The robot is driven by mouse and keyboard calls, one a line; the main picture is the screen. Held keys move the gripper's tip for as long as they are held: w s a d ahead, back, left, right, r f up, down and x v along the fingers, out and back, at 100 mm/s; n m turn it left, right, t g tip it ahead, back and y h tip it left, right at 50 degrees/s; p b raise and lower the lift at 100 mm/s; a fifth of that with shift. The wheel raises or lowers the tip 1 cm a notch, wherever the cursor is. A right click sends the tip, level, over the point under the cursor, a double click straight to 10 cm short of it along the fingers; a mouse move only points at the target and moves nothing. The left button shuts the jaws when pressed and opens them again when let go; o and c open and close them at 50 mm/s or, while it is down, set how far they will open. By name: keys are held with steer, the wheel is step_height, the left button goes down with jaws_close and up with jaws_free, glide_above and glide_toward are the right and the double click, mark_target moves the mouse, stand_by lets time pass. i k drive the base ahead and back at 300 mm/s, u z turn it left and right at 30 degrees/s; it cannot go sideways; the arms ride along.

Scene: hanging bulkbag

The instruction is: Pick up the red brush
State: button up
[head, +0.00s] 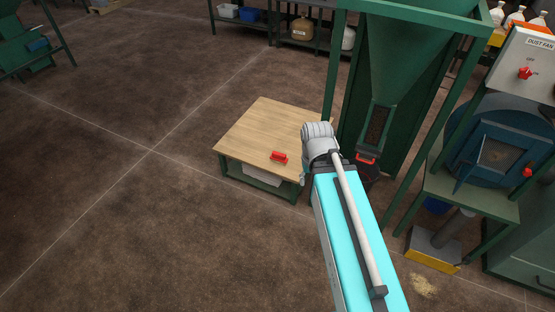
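A small red brush (279,157) lies on a low wooden-topped table (258,125) with a green frame, near the front edge of its top. My arm comes up from the bottom right, with its teal link and grey joint beside the table's right side. The grey joint overlaps the table's right corner in the picture. My gripper is not visible; the arm hides whatever lies beyond it.
A green hopper frame (407,80) stands right of the table. A dust fan control box (524,68) and a blue-doored machine (500,145) are at far right. Shelves (300,38) stand at the back. The floor (110,200) to the left is clear.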

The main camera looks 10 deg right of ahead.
mark_target(281, 158)
steer(key=z, duration=0.1)
steer(key=i, duration=0.35)
steer(key=z, duration=0.05)
